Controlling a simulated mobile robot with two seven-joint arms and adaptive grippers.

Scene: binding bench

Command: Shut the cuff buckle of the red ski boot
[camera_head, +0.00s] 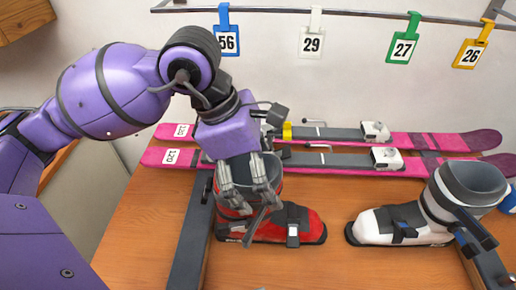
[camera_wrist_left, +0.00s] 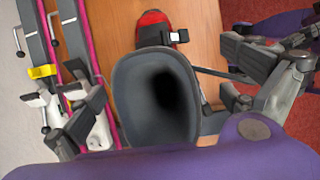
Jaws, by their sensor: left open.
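The red ski boot (camera_head: 262,226) stands on the wooden bench with its toe to the right. Its grey cuff (camera_head: 270,165) is partly hidden behind my left gripper (camera_head: 246,200). A dark cuff buckle lever (camera_head: 257,222) sticks out from the boot's near side, tilted, away from the shell. My left gripper is open, its fingers pointing down in front of the cuff. In the left wrist view, the cuff's dark opening (camera_wrist_left: 157,95) lies between the widely spread fingers, and the red toe (camera_wrist_left: 153,20) shows beyond. A dark strap or lever (camera_wrist_left: 226,75) reaches from the cuff toward the right finger.
A white-and-grey boot (camera_head: 400,222) stands to the right with its dark lever sticking out. Pink skis (camera_head: 440,141) lie behind both boots. Number tags hang from a rail (camera_head: 350,13) above. Bare bench (camera_head: 335,195) lies between the boots.

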